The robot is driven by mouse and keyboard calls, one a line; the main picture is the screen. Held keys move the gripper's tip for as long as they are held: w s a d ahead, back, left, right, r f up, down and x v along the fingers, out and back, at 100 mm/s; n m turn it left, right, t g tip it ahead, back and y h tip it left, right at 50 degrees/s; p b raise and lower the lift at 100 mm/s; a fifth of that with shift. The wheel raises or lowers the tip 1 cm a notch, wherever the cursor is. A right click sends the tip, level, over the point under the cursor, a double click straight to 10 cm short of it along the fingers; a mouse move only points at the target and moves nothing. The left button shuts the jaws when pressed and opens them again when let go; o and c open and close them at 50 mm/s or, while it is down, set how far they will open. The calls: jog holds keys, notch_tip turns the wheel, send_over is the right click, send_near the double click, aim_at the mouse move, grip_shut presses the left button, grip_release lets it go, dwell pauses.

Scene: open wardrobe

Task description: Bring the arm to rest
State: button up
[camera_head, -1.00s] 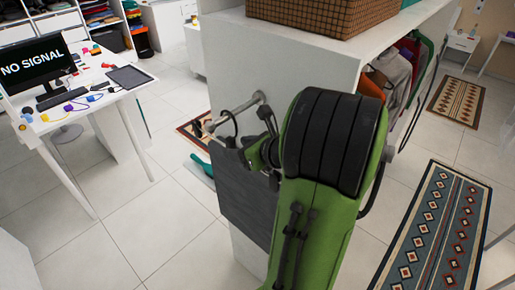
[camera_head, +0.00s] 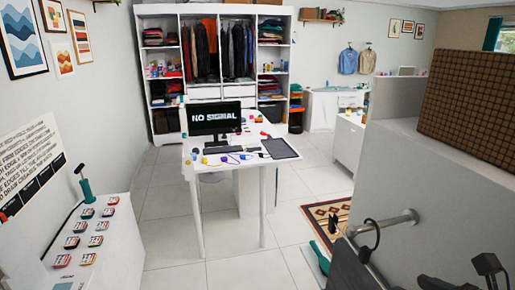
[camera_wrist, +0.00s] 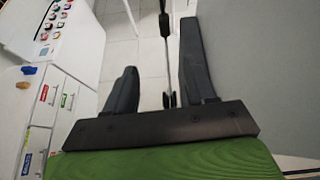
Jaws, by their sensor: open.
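My gripper (camera_wrist: 158,48) shows in the wrist view with its two dark fingers spread apart and nothing held between them. Its green wrist body fills the bottom of that view. A thin pole with a black upper part (camera_wrist: 165,26) shows beyond the gap between the fingers; I cannot tell its distance. In the head view only some dark parts show at the bottom right corner, and I cannot tell whether they are the gripper; most of the arm is out of that frame.
A white partition (camera_head: 430,165) with a metal rod (camera_head: 385,224) and a woven box (camera_head: 474,105) stands at right. A white desk (camera_head: 230,172) with a monitor (camera_head: 214,117) stands mid-room. A white counter (camera_head: 118,240) is at left. Tiled floor (camera_head: 170,225) between is clear.

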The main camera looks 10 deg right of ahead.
jog(key=w+a+f+n+g+y+b, duration=0.1)
jog(key=a+f+n+g+b, duration=0.2)
jog(key=a+n, duration=0.6)
jog(key=w+a+f+n+g+y, duration=0.1)
jog(key=a+f+n+g, duration=0.25)
jog(key=a+n, duration=0.55)
jog(key=s+a+f+n+h+b, duration=0.1)
jog(key=s+n, duration=0.5)
jog(key=n, duration=1)
jog(key=shift+s+a+f+n+h+b, duration=0.3)
jog(key=shift+f+h+b, duration=0.3)
jog(key=shift+h, duration=0.3)
